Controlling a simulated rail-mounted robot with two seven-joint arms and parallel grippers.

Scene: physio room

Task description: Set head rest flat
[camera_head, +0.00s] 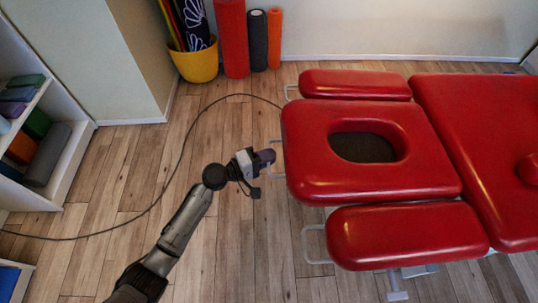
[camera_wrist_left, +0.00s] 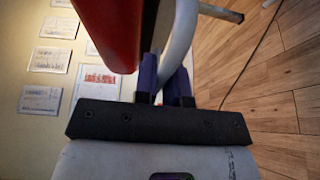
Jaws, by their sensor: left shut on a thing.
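The red head rest (camera_head: 318,170) has an oval face hole (camera_head: 362,147) and sits at the left end of the treatment table (camera_head: 470,110). From this angle I cannot tell how far it is tilted. My left gripper (camera_head: 268,156) is at the left edge of the head rest. In the left wrist view the blue fingers (camera_wrist_left: 164,78) are shut on a pale tube handle (camera_wrist_left: 182,40), beside the red padding (camera_wrist_left: 108,30). The fingers partly hide the handle. My right gripper is not in view.
Red arm pads lie behind (camera_head: 355,84) and in front (camera_head: 405,235) of the head rest. A dark cable (camera_head: 185,150) crosses the wooden floor. Shelves (camera_head: 60,150) stand at the left; a yellow bucket (camera_head: 196,63) and rollers (camera_head: 233,40) stand by the wall. Floor left of the table is mostly clear.

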